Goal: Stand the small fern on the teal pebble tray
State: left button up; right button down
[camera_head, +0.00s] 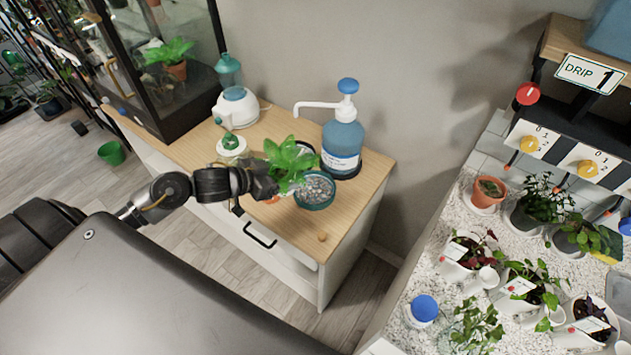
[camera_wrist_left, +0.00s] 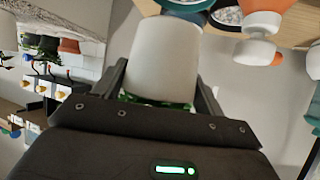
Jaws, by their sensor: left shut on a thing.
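The small fern (camera_head: 286,163) has bright green leaves. My left gripper (camera_head: 264,184) is shut on its pot, just left of the teal tray. In the left wrist view, which is upside down, the pot (camera_wrist_left: 166,55) is pale and sits between the fingers, with leaves near the palm. The teal pebble tray (camera_head: 316,207) stands on the wooden cabinet top, filled with grey pebbles and with no pot on it. The fern's leaves overlap its back left edge in the head view. The gap under the pot is hidden. My right gripper is not in view.
A second pebble-filled dish (camera_head: 306,147) lies behind the leaves. A blue pump bottle (camera_head: 343,141) stands behind the tray. A white jar with a green top (camera_head: 231,147) stands left of the fern.

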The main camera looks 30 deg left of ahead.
pick_arm(q)
jog(key=x, duration=0.5)
jog(key=a+f+p+x, duration=0.1)
jog(key=x, duration=0.4)
jog(key=a+x, duration=0.1)
jog(key=x, duration=0.4)
jog(key=shift+a+f+p, duration=0.1)
jog(key=shift+f+p, duration=0.25)
jog(key=shift+p, duration=0.05)
jog(key=shift+w+f, duration=0.2)
jog(key=shift+w, duration=0.05)
notch_tip(320, 180, down, 3)
jog(key=shift+r, duration=0.1)
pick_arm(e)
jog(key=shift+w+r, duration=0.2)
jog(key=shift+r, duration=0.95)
pick_arm(q)
jog(key=shift+s, duration=0.1)
